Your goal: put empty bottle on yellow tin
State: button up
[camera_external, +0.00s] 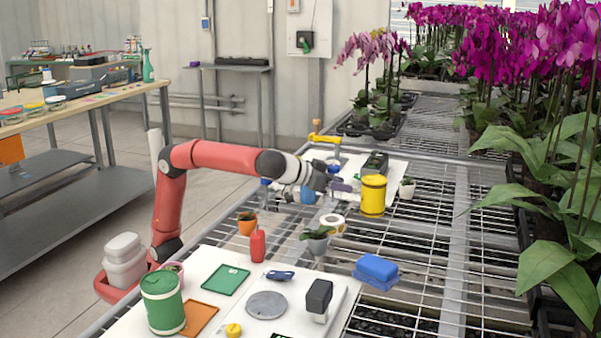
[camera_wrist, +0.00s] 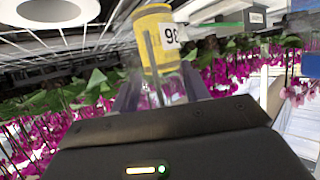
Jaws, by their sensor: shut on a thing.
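The yellow tin (camera_external: 373,196) stands upright on the far part of the wire bench, just right of my gripper (camera_external: 338,186). In the wrist view, the yellow tin (camera_wrist: 154,38) shows straight ahead of the fingers, with a white number label on its side. My gripper (camera_wrist: 165,93) is shut on a clear, see-through thing (camera_wrist: 173,84), which looks like the empty bottle. Its outline is faint, and its lower and upper ends are hard to make out. I cannot tell whether it touches the tin.
A blue box (camera_external: 376,270) is nearer on the bench. Tall orchids (camera_external: 555,150) crowd the right.

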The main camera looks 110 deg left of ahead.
notch_tip(320, 180, up, 15)
jog(key=p, duration=1)
send_over(379, 178)
notch_tip(379, 178, down, 4)
jog(key=f, duration=0.1)
jog(key=shift+d+f+b, duration=0.1)
jog(key=shift+f+b, duration=0.75)
jog(key=shift+f, duration=1.05)
jog(key=shift+f, duration=0.15)
jog(key=o, duration=1)
jog(key=shift+o, duration=0.2)
